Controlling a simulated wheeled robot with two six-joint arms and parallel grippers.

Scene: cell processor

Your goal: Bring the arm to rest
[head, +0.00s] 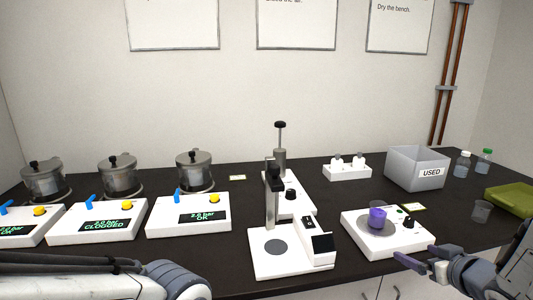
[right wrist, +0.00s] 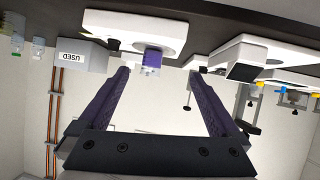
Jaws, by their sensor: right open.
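My right gripper (head: 418,262) is at the lower right of the head view, in front of the white device (head: 358,240) at the bench's front edge. In the right wrist view its two purple fingers (right wrist: 160,74) are spread apart with nothing between them. A purple cylindrical piece (head: 377,217) sits on that device, apart from the fingers; it also shows beyond the fingertips in the right wrist view (right wrist: 152,62). My left arm crosses the lower left of the head view; its gripper is not visible.
A white stand with a column (head: 290,250) is at the bench's middle. Several control boxes, one reading CLOGGED (head: 97,224), and metal pots are at left.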

